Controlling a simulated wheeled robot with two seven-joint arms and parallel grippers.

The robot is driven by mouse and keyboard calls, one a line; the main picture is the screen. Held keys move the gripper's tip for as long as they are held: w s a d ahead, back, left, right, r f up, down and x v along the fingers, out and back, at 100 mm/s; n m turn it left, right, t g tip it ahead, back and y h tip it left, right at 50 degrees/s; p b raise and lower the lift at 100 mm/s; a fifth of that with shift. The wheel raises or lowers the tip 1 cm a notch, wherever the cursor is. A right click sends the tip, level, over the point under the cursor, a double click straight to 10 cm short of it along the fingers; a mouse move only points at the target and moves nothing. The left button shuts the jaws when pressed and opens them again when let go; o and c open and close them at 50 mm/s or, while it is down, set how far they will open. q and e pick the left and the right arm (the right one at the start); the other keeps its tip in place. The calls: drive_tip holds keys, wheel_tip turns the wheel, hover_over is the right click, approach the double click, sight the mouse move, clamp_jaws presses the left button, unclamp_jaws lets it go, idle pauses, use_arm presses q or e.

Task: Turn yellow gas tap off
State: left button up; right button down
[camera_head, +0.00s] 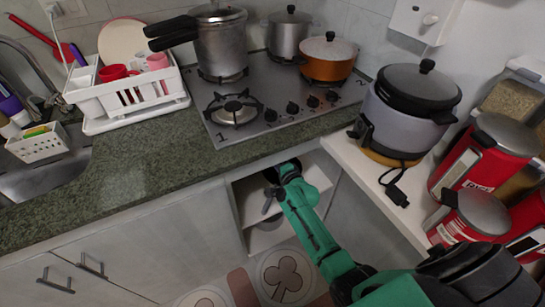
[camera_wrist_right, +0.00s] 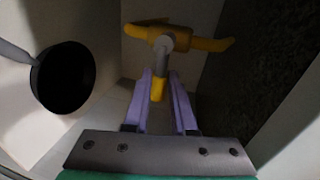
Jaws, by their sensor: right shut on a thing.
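The yellow gas tap (camera_wrist_right: 185,40) shows at the top of the right wrist view. It has yellow arms to both sides, a grey stem and a short yellow lever (camera_wrist_right: 157,90) pointing down toward me. My right gripper (camera_wrist_right: 160,78) has its two purple fingers on either side of this lever and is shut on it. In the head view my green right arm (camera_head: 305,215) reaches into the open cabinet (camera_head: 243,200) under the counter; the tap is hidden there. My left gripper is not in view.
A black round pan (camera_wrist_right: 63,78) is to the left of my fingers inside the cabinet. A dark wall (camera_wrist_right: 235,95) stands close on the right. Above are the hob (camera_head: 262,105) with pots and the green counter (camera_head: 130,165). A white shelf (camera_head: 365,170) holds a cooker (camera_head: 405,120).

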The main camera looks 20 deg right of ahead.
idle(0.3)
drive_tip(key=c, duration=0.8)
unclamp_jaws()
drive_tip(key=shift+r, duration=0.1)
drive_tip(key=shift+o, duration=0.2)
drive_tip(key=s+r+p, duration=0.1)
drive_tip(key=s+r, duration=0.1)
drive_tip(key=s, duration=1.2)
drive_tip(key=shift+s+d+r+p, duration=0.15)
drive_tip(key=shift+d+r+p, duration=0.15)
drive_tip(key=shift+d+r, duration=0.1)
